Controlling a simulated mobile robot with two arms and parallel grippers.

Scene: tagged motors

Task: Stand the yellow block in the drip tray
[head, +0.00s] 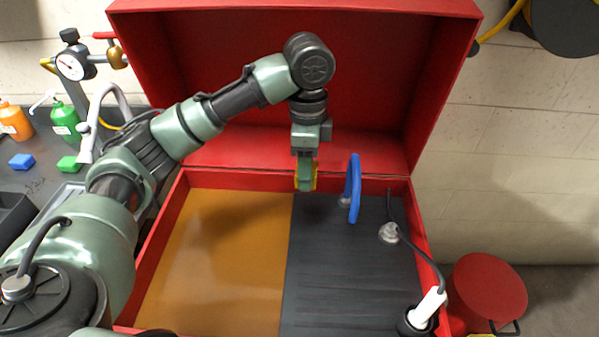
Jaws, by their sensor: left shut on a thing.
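My left gripper (305,185) points down at the back of the open red chest, near where the brown and dark floor halves meet. It is shut on the yellow block (315,177), which shows only as a thin strip beside the fingers. I cannot tell whether the block touches anything below. The drip tray is not clearly identifiable; a light grey tray-like edge (66,194) shows at the left, mostly hidden behind my left arm. My right gripper is not in view.
The red chest (158,262) has its lid raised behind the gripper. A blue loop (353,190) stands close right of the gripper. A cable and white plug (428,306) are at the right. The chest's brown half is clear.

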